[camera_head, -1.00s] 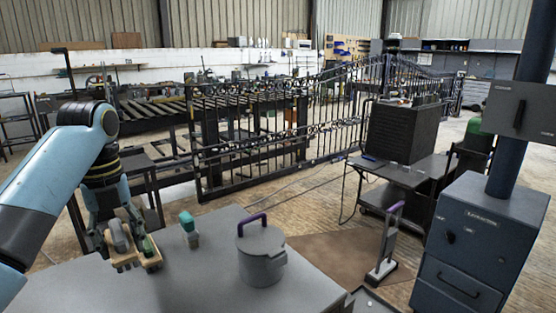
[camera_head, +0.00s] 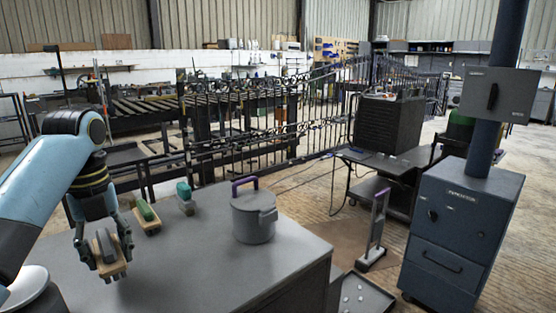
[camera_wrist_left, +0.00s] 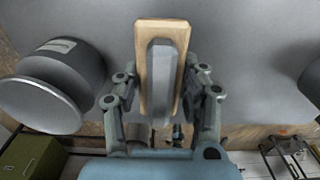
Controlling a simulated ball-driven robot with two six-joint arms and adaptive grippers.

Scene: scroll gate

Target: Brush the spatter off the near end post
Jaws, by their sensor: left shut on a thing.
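My left gripper (camera_head: 104,258) is shut on a brush with a grey grip and a pale wooden block (camera_head: 110,271). It holds this brush over the near left part of the grey bench. The brush also shows in the left wrist view (camera_wrist_left: 162,72), between the fingers (camera_wrist_left: 162,90). The scroll gate (camera_head: 268,125) stands beyond the bench, dark, with bars and scrollwork. The gate's left end post (camera_head: 187,140) seems to be the near one; I cannot make out spatter on it. My right gripper is not in view.
On the bench (camera_head: 215,268) are a green-topped wooden brush (camera_head: 147,217), a small teal-topped object (camera_head: 186,197) and a grey lidded pot with a purple handle (camera_head: 254,215). A dark blue cabinet (camera_head: 462,225) and a cart with a black box (camera_head: 388,125) stand right. The bench's near middle is clear.

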